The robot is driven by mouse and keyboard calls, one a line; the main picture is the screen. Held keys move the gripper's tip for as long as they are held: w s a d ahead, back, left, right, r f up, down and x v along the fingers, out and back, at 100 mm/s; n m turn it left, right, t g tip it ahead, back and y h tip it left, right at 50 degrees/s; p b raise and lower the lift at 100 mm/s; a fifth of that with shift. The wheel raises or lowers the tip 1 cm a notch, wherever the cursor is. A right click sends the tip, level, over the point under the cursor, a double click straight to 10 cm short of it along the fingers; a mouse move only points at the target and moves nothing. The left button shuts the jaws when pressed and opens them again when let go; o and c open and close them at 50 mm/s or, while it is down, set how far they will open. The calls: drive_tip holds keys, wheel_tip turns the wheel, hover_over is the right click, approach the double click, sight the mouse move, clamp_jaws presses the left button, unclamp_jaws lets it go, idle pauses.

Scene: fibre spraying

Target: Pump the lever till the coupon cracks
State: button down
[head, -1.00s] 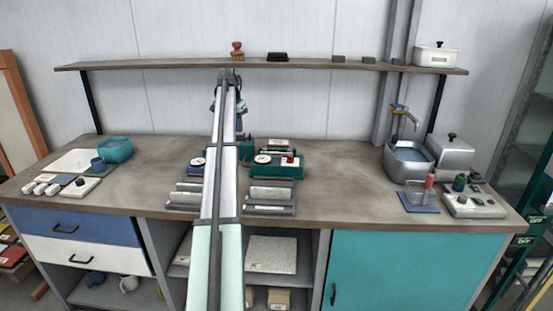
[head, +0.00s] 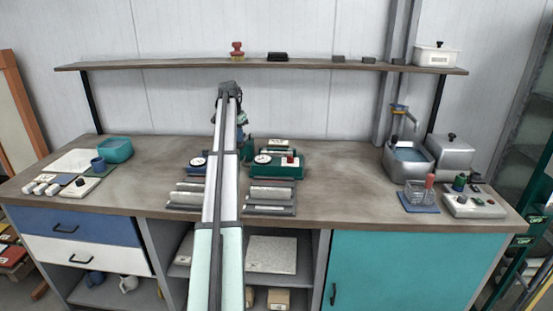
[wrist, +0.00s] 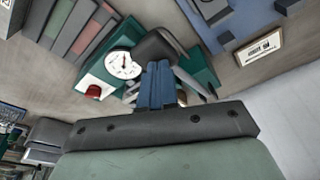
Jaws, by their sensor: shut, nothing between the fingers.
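The green press (head: 278,170) with a white dial gauge (head: 263,158) and a red knob (head: 290,159) stands mid-bench. In the wrist view its gauge (wrist: 121,64) and red knob (wrist: 93,91) lie left of my fingers. My gripper (wrist: 157,74) is shut, its blue fingers pointing down at the press. A dark rounded piece (wrist: 154,44), perhaps the lever's grip, is just beyond the fingertips; I cannot tell whether they touch it. In the head view my arm largely hides the gripper. I cannot make out the coupon or any crack in it.
A blue device with a gauge (head: 197,162) is left of my arm. Grey trays of bars (head: 269,195) lie in front of the press. A water bath (head: 409,158) and a beaker stand (head: 419,201) are at right. The bench between is clear.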

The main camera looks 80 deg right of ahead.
drive_tip(key=shift+f, duration=1.6)
drive_tip(key=shift+r, duration=3.3)
drive_tip(key=shift+w, duration=0.1)
